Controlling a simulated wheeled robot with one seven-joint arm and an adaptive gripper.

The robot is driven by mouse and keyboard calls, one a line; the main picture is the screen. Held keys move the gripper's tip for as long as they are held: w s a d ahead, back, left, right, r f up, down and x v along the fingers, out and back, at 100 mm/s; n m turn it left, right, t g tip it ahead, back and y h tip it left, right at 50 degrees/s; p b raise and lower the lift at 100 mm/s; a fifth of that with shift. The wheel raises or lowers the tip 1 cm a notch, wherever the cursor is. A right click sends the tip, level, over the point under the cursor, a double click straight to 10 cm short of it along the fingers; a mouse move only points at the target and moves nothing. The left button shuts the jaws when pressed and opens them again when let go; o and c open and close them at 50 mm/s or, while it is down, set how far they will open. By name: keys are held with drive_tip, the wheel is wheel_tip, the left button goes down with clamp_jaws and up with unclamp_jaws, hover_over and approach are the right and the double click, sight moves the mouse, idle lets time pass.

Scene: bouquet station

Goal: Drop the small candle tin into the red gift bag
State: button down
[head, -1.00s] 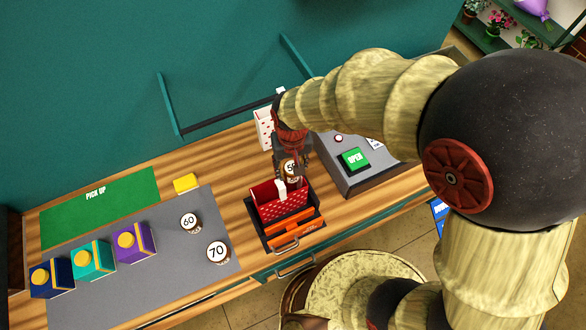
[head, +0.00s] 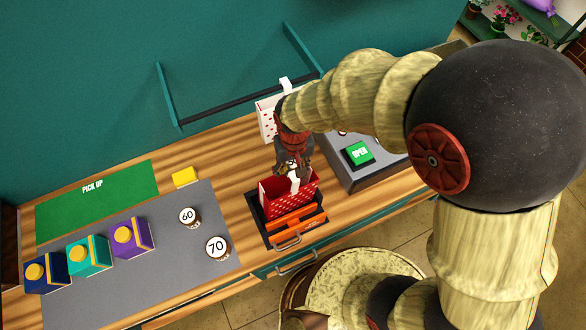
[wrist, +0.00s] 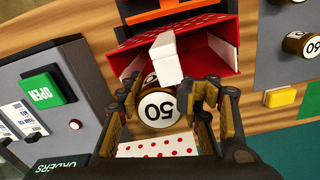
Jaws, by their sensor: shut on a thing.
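The small candle tin marked 50 (wrist: 158,108) is between the fingers of my gripper (wrist: 170,104) in the wrist view, label facing the camera. The red gift bag (wrist: 216,40) is open, with a white strip across its mouth that overlaps the tin's edge. In the head view my gripper (head: 292,160) is over the back part of the red gift bag (head: 275,204); the tin there is mostly hidden. I cannot tell how far the tin is inside the bag mouth.
The red bag stands in a dark tray with an orange front (head: 298,222). A white dotted bag (head: 266,120) is behind. A grey console with a green OPEN button (head: 359,153) is at right. Tins marked 60 (head: 189,217) and 70 (head: 217,248) stand left, by a yellow block (head: 185,177).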

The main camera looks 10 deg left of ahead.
sight(295, 165)
drive_tip(key=shift+s+d+f, duration=0.45)
drive_tip(key=shift+f, duration=0.1)
drive_tip(key=c, duration=1.6)
unclamp_jaws()
drive_tip(key=o, duration=0.8)
drive_tip(key=shift+w+a+r, duration=0.1)
drive_tip(key=shift+w+r, duration=0.1)
drive_tip(key=shift+w, duration=0.1)
drive_tip(key=shift+a, duration=0.1)
drive_tip(key=shift+w+r, duration=0.1)
drive_tip(key=shift+r+p, duration=0.35)
drive_tip(key=shift+r, duration=0.05)
drive_tip(key=shift+r+p, duration=2.45)
drive_tip(key=shift+r, duration=1.2)
